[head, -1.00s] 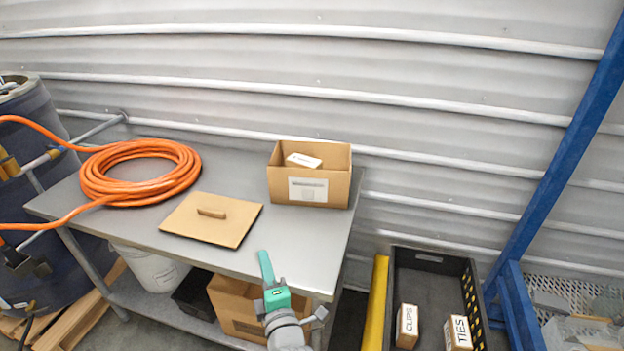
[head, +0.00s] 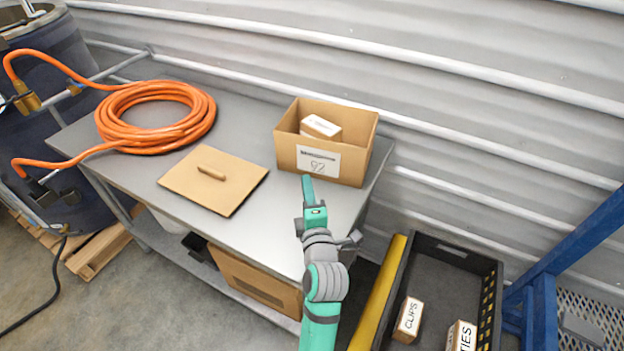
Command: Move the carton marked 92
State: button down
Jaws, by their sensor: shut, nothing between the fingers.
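The carton marked 92 (head: 345,164) is an open brown box at the right end of the grey metal table (head: 262,226). A white label with 92 is on its front, and a small white-topped box (head: 320,128) lies inside. A flat brown lid with a handle (head: 225,190) lies on the table to the left of the carton. My gripper (head: 307,183) is shut and empty, just in front of the carton's lower left front. I cannot tell whether it touches the carton.
A coiled orange hose (head: 200,118) lies on the table's left part. A dark crate (head: 455,255) holding boxes marked CLIPS (head: 409,318) and TIES (head: 462,338) stands at lower right, beside a yellow bar (head: 382,290). A blue post (head: 585,235) rises at right.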

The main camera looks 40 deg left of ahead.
aim_at(310, 148)
jog(key=x, duration=0.3)
jog(key=w+x, duration=0.1)
jog(key=x, duration=0.2)
jog(key=d+x, duration=0.1)
jog(key=x, duration=0.3)
jog(key=shift+w, duration=0.8)
